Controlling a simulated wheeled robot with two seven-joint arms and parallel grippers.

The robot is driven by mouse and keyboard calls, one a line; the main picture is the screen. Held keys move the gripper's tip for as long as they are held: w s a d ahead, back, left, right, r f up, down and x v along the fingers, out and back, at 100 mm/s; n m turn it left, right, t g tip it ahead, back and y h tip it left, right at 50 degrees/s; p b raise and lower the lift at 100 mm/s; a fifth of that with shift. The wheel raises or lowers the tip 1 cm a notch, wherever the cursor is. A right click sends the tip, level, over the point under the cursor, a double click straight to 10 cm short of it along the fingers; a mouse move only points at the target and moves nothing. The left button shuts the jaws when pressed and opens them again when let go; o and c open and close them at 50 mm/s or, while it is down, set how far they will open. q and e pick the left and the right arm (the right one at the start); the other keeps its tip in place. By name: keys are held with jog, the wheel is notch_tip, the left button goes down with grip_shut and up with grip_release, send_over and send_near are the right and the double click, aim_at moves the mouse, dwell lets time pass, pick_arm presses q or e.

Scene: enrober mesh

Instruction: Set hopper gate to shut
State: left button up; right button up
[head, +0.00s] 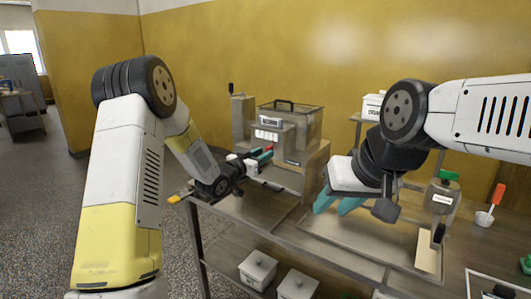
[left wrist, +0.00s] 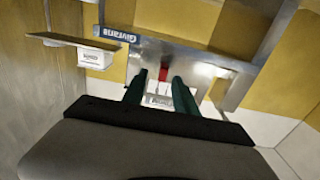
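The hopper machine (head: 312,128), a grey metal box with a handled bin on top, stands on the left part of the bench. A small red tab (head: 268,149), perhaps the gate handle, shows at its front; the left wrist view shows it too (left wrist: 163,74). My left gripper (head: 264,160) is at the machine's front. Its teal fingers (left wrist: 158,84) are apart, with the red tab between or just beyond their tips; I cannot tell whether they touch it. The gate itself is not clear. My right gripper (head: 336,204) hangs over the bench, fingers apart and empty.
A labelled grey container with a green top (head: 443,195) and a white cup with a red-handled tool (head: 487,215) stand at the right. White lidded boxes (head: 258,270) sit on the lower shelf.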

pick_arm(q)
jog(key=shift+v, duration=2.2)
jog(key=s+a+r+n+g+y, duration=0.2)
jog(key=s+a+r+n+y, duration=0.2)
jog(key=s+a+r+y, duration=0.6)
jog(key=s+a+f+n+g, duration=0.1)
jog(key=s+g, duration=0.2)
jog(key=s, duration=1.1)
jog(key=s+a+f+n+g+h, duration=0.1)
jog(key=s+a+g, duration=0.1)
jog(key=s, duration=1.2)
jog(key=shift+f+n+g+h, duration=0.3)
jog(key=shift+f+g, duration=0.1)
jog(key=shift+g, duration=0.3)
